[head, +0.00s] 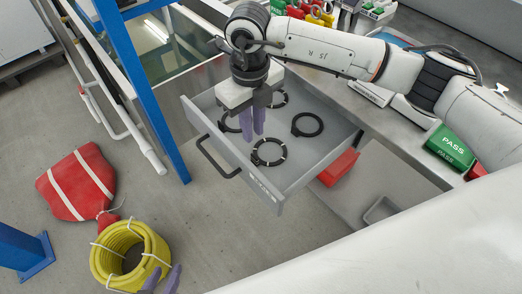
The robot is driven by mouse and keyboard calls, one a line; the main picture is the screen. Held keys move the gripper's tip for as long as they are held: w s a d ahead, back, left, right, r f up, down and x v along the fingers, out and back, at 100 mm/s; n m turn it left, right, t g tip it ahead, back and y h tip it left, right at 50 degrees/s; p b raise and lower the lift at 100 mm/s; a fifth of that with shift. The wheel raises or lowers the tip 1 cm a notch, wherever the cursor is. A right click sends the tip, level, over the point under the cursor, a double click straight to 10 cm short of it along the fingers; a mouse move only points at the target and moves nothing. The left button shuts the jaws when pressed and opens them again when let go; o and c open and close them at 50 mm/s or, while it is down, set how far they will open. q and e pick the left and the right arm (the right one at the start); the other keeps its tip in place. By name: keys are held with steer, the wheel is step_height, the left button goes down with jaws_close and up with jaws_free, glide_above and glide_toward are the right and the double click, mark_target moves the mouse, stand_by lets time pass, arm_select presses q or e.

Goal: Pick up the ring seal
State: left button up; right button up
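Several black rings lie flat and apart in an open grey drawer (225,150). A plain black ring (321,125) is at the right, one with pale marks (257,159) at the front, another (284,102) at the back, and one (229,130) at the left, partly hidden by my gripper. Which one is the ring seal I cannot tell. My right gripper (254,138) points down over the drawer, among the rings, its purple fingers close together with nothing visible between them. My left gripper (162,278) is at the bottom edge, fingers apart, by a yellow hose coil.
The yellow hose coil (98,262) and a red bag with white stripes (67,189) are on the floor at the left. A blue post (150,100) stands left of the drawer. Green PASS blocks (449,148) are on the bench at the right. A red box (338,167) is beside the drawer.

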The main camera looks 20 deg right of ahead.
mark_target(255, 156)
step_height(255, 156, down, 10)
steer(key=shift+s+r, duration=0.1)
steer(key=shift+r, duration=0.15)
jaws_close()
